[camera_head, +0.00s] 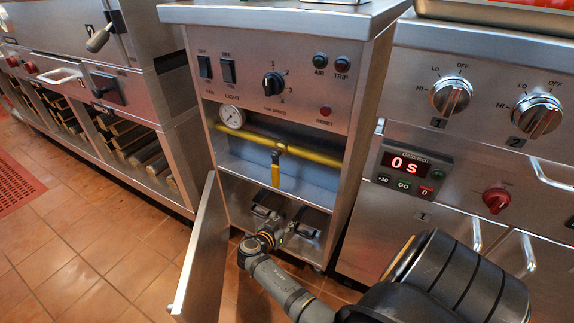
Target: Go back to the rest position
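My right gripper (289,213) is at the end of a grey arm that rises from the bottom of the view. It is low in the open front of the middle cabinet (352,165). Its two dark fingers look spread apart, with nothing seen between them. A yellow valve lever (275,172) hangs down from a yellow gas pipe (262,137) just above the gripper; the two look apart. My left gripper is not in view.
The cabinet's door (203,250) stands open left of my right arm. A timer (409,165) reading 0 s and burner knobs are to the right. Tiled floor (90,250) is clear at left.

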